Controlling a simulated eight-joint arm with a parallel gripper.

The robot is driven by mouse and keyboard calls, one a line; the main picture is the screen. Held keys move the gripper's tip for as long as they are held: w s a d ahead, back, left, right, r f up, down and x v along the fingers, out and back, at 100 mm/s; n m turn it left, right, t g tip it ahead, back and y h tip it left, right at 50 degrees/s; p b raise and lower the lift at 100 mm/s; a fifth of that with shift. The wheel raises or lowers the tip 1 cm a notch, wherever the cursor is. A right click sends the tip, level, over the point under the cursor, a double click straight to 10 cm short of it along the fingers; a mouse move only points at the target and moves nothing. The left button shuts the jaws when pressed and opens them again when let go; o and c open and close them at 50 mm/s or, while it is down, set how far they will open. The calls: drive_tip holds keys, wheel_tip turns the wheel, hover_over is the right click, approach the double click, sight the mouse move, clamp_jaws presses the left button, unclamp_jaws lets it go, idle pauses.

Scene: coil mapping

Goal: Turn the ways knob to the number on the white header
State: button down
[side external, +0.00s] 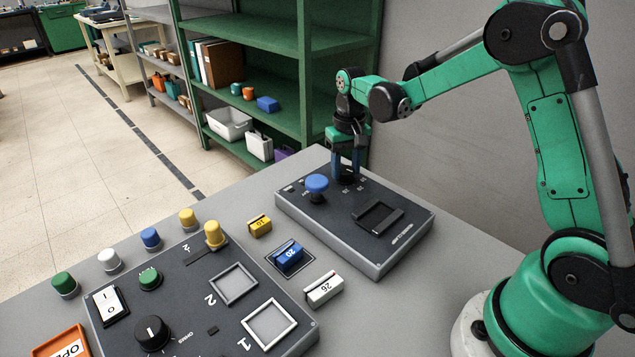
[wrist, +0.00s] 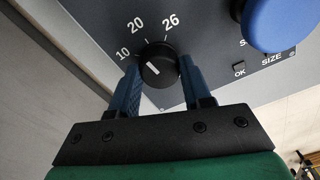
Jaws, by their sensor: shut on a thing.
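The black ways knob (wrist: 163,74) sits on the grey device (side external: 405,237), with numbers 10, 20 and 26 around it. Its white pointer line is on the left of its top, slanting toward the 10 side; the exact aim is hard to tell. My gripper (wrist: 160,67) has its blue fingers on either side of the knob and is shut on it. In the side view my gripper (side external: 346,176) points down at the device's far end and largely hides the knob. The white header (side external: 323,290) lies on the table and reads 26.
A blue mushroom-shaped knob (side external: 317,185) stands close to my gripper on the same device. A blue header (side external: 288,254) marked 20 and a yellow header (side external: 259,226) lie nearby. A second panel (side external: 190,292) with buttons is at the left front.

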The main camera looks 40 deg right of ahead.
sight(346, 169)
drive_tip(key=m, duration=0.5)
drive_tip(key=shift+m, duration=0.3)
drive_tip(key=m, duration=0.5)
idle(0.4)
drive_tip(key=shift+c, duration=1.9)
unclamp_jaws()
drive_tip(key=shift+r, duration=2.85)
